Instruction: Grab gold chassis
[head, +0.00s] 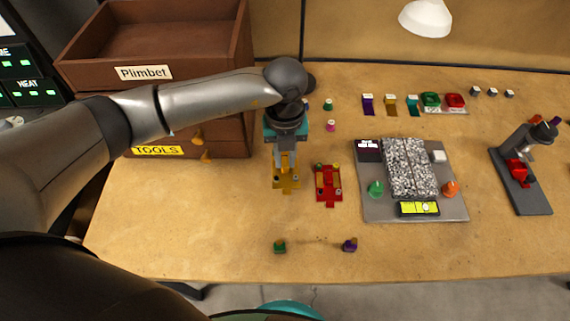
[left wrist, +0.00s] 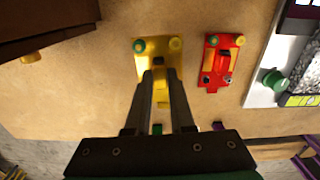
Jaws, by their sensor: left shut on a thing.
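The gold chassis (head: 286,184) lies on the wooden table, left of a red chassis (head: 328,184). My left gripper (head: 285,164) reaches down over it from above and is shut on it. In the left wrist view the gold chassis (left wrist: 160,52) shows between and beyond the fingertips, with a green knob and a yellow knob at its far end. The red chassis (left wrist: 221,62) is to its right there. The fingers hide part of the gold chassis. My right gripper is not in view.
A grey board (head: 452,206) with a speckled track stands right of the red chassis. A brown drawer unit (head: 232,140) is at left. A green piece (head: 279,247) and a purple piece (head: 349,245) sit near the front edge. A dark stand (head: 522,185) is far right.

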